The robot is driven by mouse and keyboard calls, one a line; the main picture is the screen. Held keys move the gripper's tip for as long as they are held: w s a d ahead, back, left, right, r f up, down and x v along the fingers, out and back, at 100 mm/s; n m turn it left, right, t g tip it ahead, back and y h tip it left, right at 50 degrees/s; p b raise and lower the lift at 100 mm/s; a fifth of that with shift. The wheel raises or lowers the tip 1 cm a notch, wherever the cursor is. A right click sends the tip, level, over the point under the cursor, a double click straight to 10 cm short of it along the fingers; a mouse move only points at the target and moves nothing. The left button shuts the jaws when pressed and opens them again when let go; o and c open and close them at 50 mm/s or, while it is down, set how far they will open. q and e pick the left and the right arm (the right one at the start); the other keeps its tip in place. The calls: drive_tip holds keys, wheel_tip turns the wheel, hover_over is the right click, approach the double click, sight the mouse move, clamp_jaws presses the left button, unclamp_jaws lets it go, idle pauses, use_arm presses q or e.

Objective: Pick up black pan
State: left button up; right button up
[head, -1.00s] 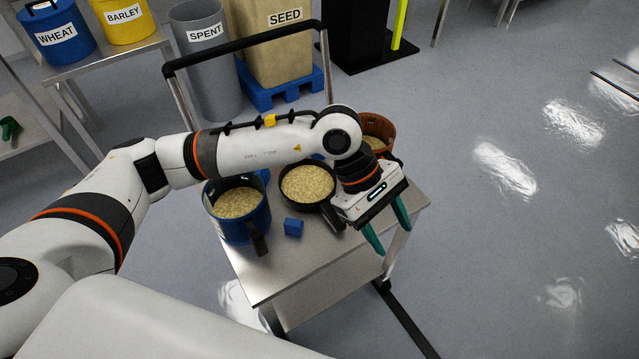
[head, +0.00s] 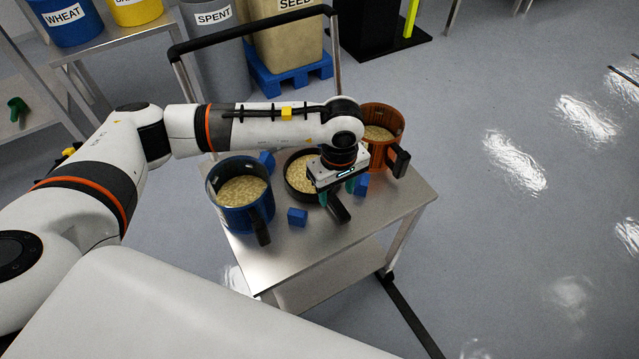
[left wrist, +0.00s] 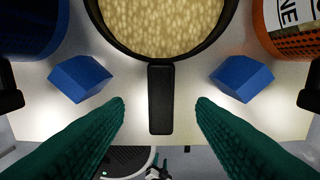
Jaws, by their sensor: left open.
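The black pan (head: 299,186), filled with pale grain, stands on the metal cart between a blue pot and an orange pot. Its black handle (head: 340,209) points toward the cart's near side. In the left wrist view the handle (left wrist: 161,98) lies midway between my green fingers, with the pan's rim above it. My left gripper (head: 338,188) is open over the handle, pointing down, and partly covers the pan in the head view. The left wrist view shows the open fingertips (left wrist: 160,102) on either side of the handle, apart from it.
The blue pot (head: 240,200) stands left of the pan and the orange pot (head: 382,140) right. Small blue blocks (head: 297,217) sit around the pan, one on each side of the handle. The cart top (head: 385,215) is clear at its near right corner.

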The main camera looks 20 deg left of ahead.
sight(335, 203)
use_arm(q)
wheel_tip(335, 203, down, 4)
drive_tip(key=shift+w+a+f, duration=0.1)
drive_tip(key=shift+w+f, duration=0.05)
drive_tip(key=shift+f, duration=0.05)
clamp_jaws()
drive_tip(key=shift+r, duration=0.1)
